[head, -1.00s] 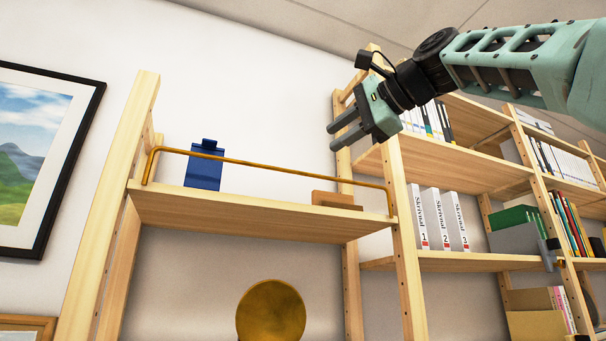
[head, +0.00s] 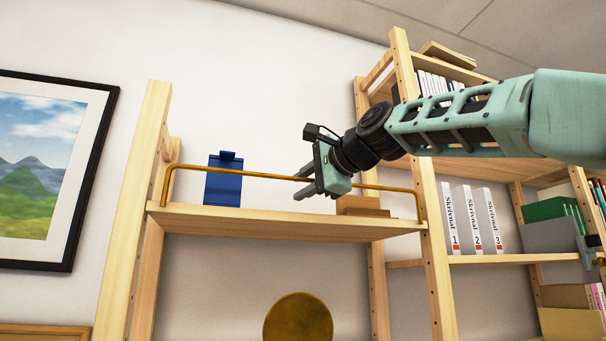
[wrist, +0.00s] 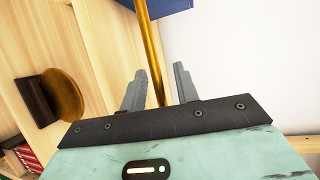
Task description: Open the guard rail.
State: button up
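The guard rail is a thin brass bar (head: 240,174) across the front of the top shelf (head: 280,222), with bent ends at both shelf posts. It is upright above the shelf edge. My gripper (head: 302,184) is at the rail, right of its middle, in the head view. In the wrist view the rail (wrist: 151,50) runs between the two grey fingers of my gripper (wrist: 160,88). The fingers are apart, with a gap on each side of the rail. Part of the rail is hidden behind my gripper in the head view.
A blue clipboard-like object (head: 223,182) stands on the shelf behind the rail, left of my gripper. A wooden block (head: 360,205) lies at the shelf's right. A round brass disc (head: 298,320) is below. Another bookcase with binders (head: 470,218) stands to the right.

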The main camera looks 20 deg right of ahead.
jog(key=shift+w+a, duration=0.1)
jog(key=shift+w, duration=0.05)
grip_shut()
jog(key=shift+f, duration=0.1)
jog(key=shift+f+b, duration=0.1)
jog(key=shift+b, duration=0.4)
